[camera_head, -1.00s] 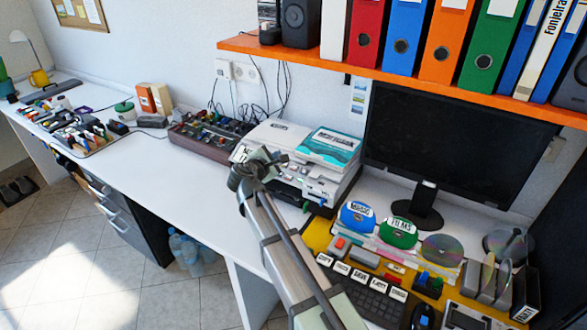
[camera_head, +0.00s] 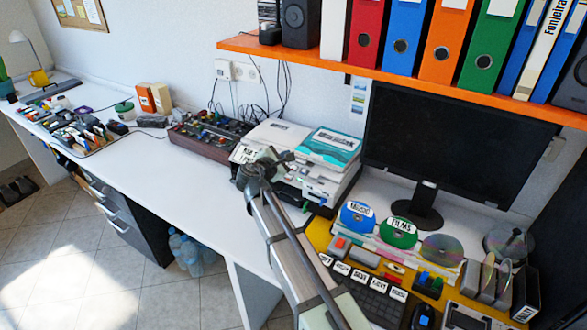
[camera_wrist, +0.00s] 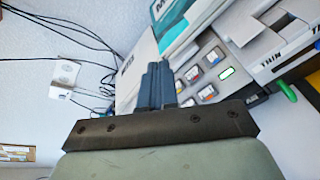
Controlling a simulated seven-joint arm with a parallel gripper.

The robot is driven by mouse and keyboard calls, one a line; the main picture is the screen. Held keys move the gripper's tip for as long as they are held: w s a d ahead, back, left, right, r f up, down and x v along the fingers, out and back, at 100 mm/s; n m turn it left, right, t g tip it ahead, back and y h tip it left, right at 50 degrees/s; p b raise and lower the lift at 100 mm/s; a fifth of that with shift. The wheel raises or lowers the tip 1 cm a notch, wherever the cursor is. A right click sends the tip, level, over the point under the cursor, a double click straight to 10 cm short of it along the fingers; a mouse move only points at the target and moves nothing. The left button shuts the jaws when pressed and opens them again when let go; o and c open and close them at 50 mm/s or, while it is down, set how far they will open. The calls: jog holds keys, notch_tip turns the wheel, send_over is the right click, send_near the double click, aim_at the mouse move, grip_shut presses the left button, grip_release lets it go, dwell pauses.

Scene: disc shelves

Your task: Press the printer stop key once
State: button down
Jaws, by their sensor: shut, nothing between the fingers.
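The white printer (camera_head: 272,131) stands on the desk left of the monitor, its front partly hidden by my arm. My gripper (camera_head: 272,158) is at the printer's front in the head view. In the wrist view its closed fingers (camera_wrist: 158,70) point toward the printer, just left of the keys. Contact with the printer cannot be told.
A teal-and-white package (camera_head: 330,146) lies on the printer's right part. A dark box of small items (camera_head: 207,143) stands to its left. The monitor (camera_head: 450,150) and orange shelf (camera_head: 300,58) bound the right and top.

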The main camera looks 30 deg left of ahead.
jog(key=shift+w+f, duration=0.45)
jog(key=shift+f, duration=0.4)
jog(key=shift+w+f, duration=0.5)
jog(key=shift+f, duration=0.4)
jog(key=shift+w+f, duration=0.45)
jog(key=shift+f, duration=0.4)
jog(key=shift+w+f, duration=0.1)
jog(key=shift+w+f, duration=0.1)
jog(key=shift+f, duration=0.2)
jog(key=shift+w+f, duration=0.2)
jog(key=shift+f, duration=0.15)
dwell(1.0)
jog(key=shift+r, duration=0.1)
jog(key=shift+s+r, duration=0.4)
jog(key=shift+r, duration=0.25)
dwell(0.4)
jog(key=shift+s+r, duration=0.4)
jog(key=shift+r, duration=0.35)
jog(key=shift+s+r, duration=0.4)
jog(key=shift+r, duration=0.3)
jog(key=shift+s+r, duration=0.4)
jog(key=shift+r, duration=0.35)
